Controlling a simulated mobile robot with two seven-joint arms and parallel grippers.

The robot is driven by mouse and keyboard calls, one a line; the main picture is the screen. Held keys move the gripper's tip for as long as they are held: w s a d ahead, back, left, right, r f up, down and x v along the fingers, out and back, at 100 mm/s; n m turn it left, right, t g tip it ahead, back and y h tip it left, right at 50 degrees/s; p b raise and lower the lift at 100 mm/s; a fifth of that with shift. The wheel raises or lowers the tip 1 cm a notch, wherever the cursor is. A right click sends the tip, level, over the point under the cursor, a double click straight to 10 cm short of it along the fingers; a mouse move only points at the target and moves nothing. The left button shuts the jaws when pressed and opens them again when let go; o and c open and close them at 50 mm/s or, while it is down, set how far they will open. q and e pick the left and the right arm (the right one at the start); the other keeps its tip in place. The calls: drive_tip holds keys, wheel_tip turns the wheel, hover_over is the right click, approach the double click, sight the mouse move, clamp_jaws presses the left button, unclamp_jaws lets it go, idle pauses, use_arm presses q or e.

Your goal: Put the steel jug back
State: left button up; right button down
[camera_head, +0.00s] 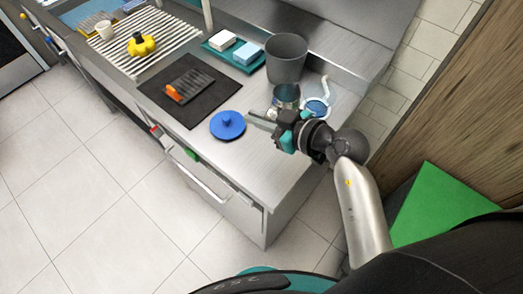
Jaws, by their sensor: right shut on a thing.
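The steel jug (286,92) is a small grey metal vessel with its open top up. It is on or just over the right end of the steel counter, in front of a large grey bin. My right gripper (263,118) is shut on the jug, and the gripper hides the jug's lower part. I cannot tell whether the jug's base touches the counter. My left gripper is not in view.
A blue round lid (228,125) lies left of my gripper. A white ring-shaped piece (317,108) is close right of the jug. The grey bin (286,58) stands behind. A black mat (165,96) with a brush lies left. The front right counter is clear.

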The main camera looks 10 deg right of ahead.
wheel_tip(320, 180, down, 9)
drive_tip(key=b, duration=0.3)
drive_tip(key=shift+f, duration=0.1)
wheel_tip(320, 180, down, 4)
drive_tip(key=b, duration=0.3)
drive_tip(key=shift+f, duration=0.2)
drive_tip(key=shift+r, duration=0.1)
drive_tip(key=c, duration=1)
unclamp_jaws()
drive_tip(key=p+v, duration=0.2)
drive_tip(key=v, duration=1)
